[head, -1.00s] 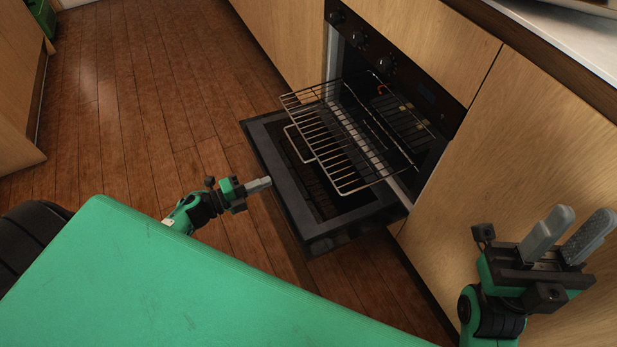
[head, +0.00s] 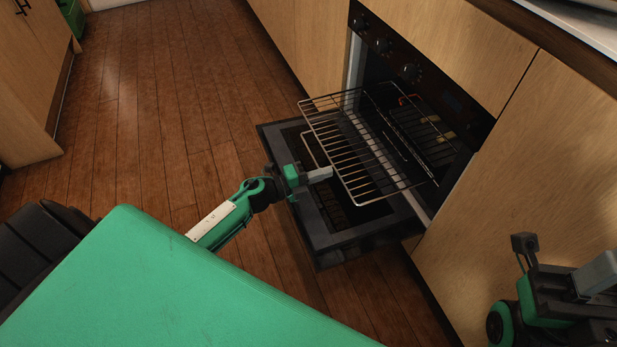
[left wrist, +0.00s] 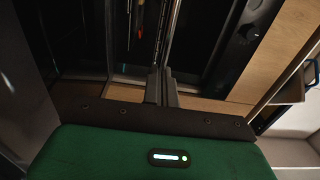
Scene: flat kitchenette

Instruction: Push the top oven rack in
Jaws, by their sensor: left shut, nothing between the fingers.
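The top oven rack (head: 345,140) is a wire rack sticking well out of the oven over the lowered door. Its inner end lies inside the oven cavity. My left gripper (head: 328,174) is shut and empty, with its fingertips right by the rack's front edge; I cannot tell if they touch. In the left wrist view the shut fingers (left wrist: 161,90) point toward thin metal bars (left wrist: 166,40), seemingly the rack seen edge-on. My right gripper (head: 596,275) is at the lower right, partly cut off by the frame, away from the rack.
The oven door (head: 340,232) is lowered, with a wire loop (head: 312,150) showing below the rack. Control knobs (head: 410,72) sit above the opening. A wooden cabinet front (head: 530,170) stands to the right. The wooden floor (head: 150,130) on the left is clear.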

